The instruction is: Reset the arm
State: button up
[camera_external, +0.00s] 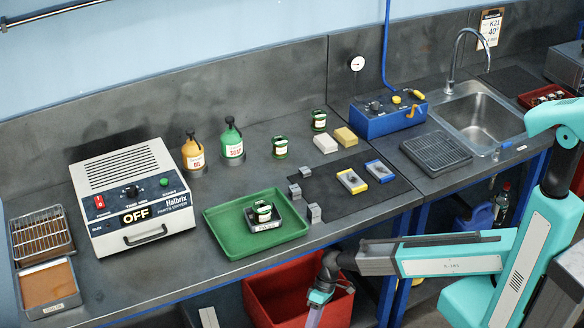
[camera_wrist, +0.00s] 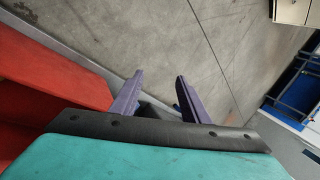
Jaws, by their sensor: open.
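My arm reaches in from the right in the external view, in front of the bench (camera_external: 350,240). My gripper (camera_external: 314,318) hangs low, pointing down beside the red bin under the bench edge, and its tips are cut off by the bottom of the picture. In the wrist view my gripper (camera_wrist: 160,75) shows two purple fingers, apart, with nothing between them. Grey floor lies beyond the fingers. The gripper touches nothing that I can see.
The red bin (camera_external: 275,298) stands under the bench, close to my gripper; red surfaces show at left in the wrist view (camera_wrist: 50,70). On the bench are a parts dryer (camera_external: 130,200) reading OFF, a green tray (camera_external: 225,235) with a jar, bottles and a sink (camera_external: 485,110).

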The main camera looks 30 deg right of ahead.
jog(key=d+f+m+h+p, duration=0.3)
jog(key=d+m+p, duration=0.15)
jog(key=d, duration=2.05)
jog(key=s+d+r+m+g+h+p, duration=0.1)
jog(key=s+d+p, duration=0.2)
jog(key=s+d, duration=0.3)
jog(key=s+d+r+m+g+h+p, duration=0.1)
jog(key=s+d+p, duration=0.3)
jog(key=d, duration=1.1)
jog(key=shift+s+d+r+m, duration=0.3)
jog(key=shift+s+r+m, duration=0.2)
jog(key=shift+s, duration=0.4)
jog(key=shift+c, duration=0.5)
jog(key=shift+c, duration=0.7)
jog(key=shift+f, duration=0.15)
